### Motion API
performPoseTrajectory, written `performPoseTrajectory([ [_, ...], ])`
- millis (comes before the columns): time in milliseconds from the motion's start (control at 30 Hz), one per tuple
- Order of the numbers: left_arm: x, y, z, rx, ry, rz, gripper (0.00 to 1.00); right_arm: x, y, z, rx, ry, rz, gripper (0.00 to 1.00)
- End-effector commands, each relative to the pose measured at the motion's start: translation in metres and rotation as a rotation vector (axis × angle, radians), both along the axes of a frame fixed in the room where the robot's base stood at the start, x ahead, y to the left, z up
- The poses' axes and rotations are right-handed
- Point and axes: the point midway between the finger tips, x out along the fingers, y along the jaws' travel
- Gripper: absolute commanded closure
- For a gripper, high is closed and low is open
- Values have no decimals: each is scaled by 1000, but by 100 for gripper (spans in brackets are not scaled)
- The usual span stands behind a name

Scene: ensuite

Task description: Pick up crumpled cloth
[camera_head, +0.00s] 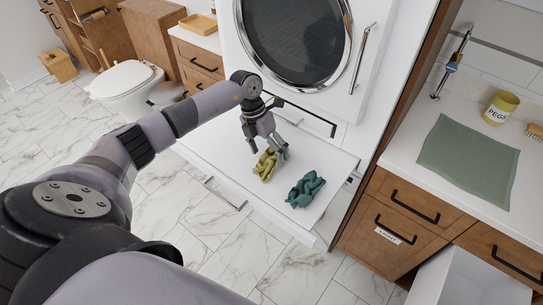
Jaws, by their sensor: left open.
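Two crumpled cloths lie on a white pull-out shelf (232,153) below the round-doored machine. The yellow-green crumpled cloth (265,168) is on the left, and the teal crumpled cloth (304,190) is to its right, nearer the shelf's front right. My left gripper (270,153) points down at the yellow-green cloth, with its fingers apart. The fingertips overlap the top and right side of that cloth in the picture; I cannot tell whether they touch it. My right gripper is not in view.
A machine with a round door (296,38) stands behind the shelf. On the right, a counter holds a flat green mat (468,160), a yellow PEGS pot (499,108) and a brush. A white open bin (470,280) stands below. A toilet (125,82) is at left.

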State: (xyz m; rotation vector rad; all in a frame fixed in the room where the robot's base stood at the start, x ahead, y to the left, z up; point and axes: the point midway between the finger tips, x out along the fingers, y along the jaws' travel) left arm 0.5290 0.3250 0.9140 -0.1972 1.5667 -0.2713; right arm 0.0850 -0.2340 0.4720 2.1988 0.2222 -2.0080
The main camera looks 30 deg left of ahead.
Motion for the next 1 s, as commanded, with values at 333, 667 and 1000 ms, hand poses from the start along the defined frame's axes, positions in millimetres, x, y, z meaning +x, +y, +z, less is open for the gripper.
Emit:
performPoseTrajectory([
  [333,0,-2,-6,1,0,0,21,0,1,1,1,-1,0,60],
  [667,0,-1,-6,1,0,0,43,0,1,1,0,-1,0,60],
  [1000,0,-1,-6,1,0,0,65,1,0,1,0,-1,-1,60],
])
